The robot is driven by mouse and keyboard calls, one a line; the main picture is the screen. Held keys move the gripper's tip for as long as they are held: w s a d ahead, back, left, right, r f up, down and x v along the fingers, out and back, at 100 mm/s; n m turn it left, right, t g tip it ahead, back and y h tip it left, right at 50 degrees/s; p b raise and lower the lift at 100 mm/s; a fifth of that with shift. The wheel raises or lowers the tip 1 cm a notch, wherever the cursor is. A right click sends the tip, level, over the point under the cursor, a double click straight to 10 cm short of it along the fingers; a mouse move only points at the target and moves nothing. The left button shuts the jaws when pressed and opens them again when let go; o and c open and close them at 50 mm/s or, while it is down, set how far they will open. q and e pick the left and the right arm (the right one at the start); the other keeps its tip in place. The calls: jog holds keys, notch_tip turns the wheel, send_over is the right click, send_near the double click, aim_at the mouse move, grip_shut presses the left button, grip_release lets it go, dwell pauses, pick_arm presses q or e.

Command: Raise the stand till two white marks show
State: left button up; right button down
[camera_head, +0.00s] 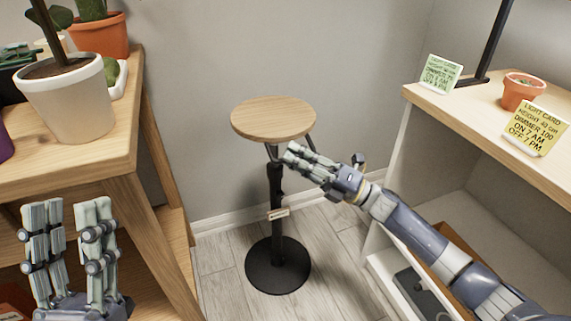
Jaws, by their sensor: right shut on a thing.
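The stand has a round wooden top (273,117), a black post (276,190) and a round black base (277,268) on the floor. It is upright. My left gripper (68,212) is open and empty, fingers up, low in front of the left wooden table.
The left wooden table (128,150) holds a white pot (68,105) and an orange pot (100,38). The right shelf unit (400,150) carries a green card (440,74), a yellow card (537,128) and a small terracotta pot (521,90). Bare floor surrounds the base.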

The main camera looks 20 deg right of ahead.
jog(key=shift+r, duration=0.6)
pick_arm(q)
jog(key=shift+w+a+f, duration=0.2)
jog(key=shift+w+f, duration=0.1)
jog(key=shift+w, duration=0.2)
pick_arm(e)
jog(key=c, duration=1.7)
grip_release()
jog(key=shift+f, duration=0.15)
jog(key=shift+s+d+f, duration=0.1)
jog(key=v, duration=1.1)
jog(key=shift+s+d+f, duration=0.1)
jog(key=shift+s+d, duration=0.1)
jog(key=shift+d, duration=0.15)
pick_arm(q)
jog(key=shift+y, duration=0.3)
pick_arm(e)
jog(key=shift+d, duration=0.1)
